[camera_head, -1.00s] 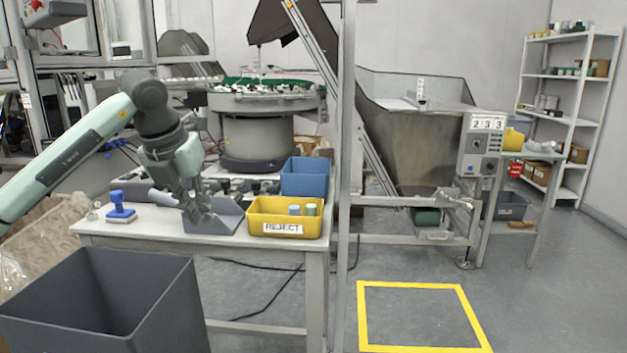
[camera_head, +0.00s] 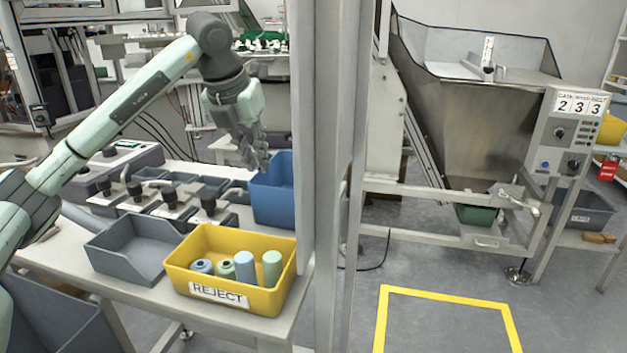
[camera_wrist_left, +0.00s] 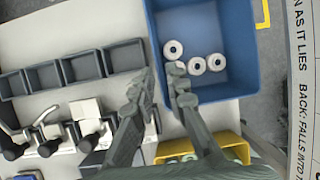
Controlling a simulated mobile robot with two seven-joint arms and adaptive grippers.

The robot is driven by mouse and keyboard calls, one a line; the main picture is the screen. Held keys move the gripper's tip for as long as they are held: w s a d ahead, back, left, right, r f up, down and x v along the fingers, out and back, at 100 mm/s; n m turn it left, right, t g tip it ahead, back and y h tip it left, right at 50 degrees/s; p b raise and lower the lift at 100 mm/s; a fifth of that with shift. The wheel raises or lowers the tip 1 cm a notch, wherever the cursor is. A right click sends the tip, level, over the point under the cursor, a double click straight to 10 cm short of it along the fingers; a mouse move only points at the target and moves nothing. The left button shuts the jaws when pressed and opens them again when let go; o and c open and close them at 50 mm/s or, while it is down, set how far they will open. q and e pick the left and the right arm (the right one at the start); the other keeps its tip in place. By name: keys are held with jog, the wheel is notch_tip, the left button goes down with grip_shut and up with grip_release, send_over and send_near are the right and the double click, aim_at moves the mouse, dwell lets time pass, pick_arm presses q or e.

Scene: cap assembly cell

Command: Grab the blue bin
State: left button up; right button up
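The blue bin (camera_head: 270,203) stands at the table's back right corner, behind the yellow bin and partly hidden by a post. In the left wrist view the blue bin (camera_wrist_left: 232,62) holds several white round parts with dark centres. My left gripper (camera_head: 258,163) points down at its left rim. In the left wrist view my left gripper (camera_wrist_left: 164,72) has its fingers apart, one on each side of the bin's left wall as seen from there. Nothing is held, and I cannot tell whether the fingers touch the wall. My right gripper is not in view.
A yellow REJECT bin (camera_head: 238,244) with several cylinders stands in front of the blue bin. A grey open tray (camera_head: 127,255) is to its left. Black-handled fixtures (camera_head: 172,193) line the table behind. An upright post (camera_head: 325,150) stands close on the right.

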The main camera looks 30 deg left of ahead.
aim_at(266, 181)
pick_arm(q)
jog(key=shift+w+f, duration=0.15)
jog(key=shift+w, duration=0.15)
jog(key=shift+w+f, duration=0.15)
jog(key=shift+f, duration=0.2)
jog(key=x, duration=0.6)
jog(key=shift+w+a+f, duration=0.1)
jog(key=shift+a+f, duration=0.15)
jog(key=shift+f, duration=0.05)
grip_shut()
jog(key=shift+r, duration=0.2)
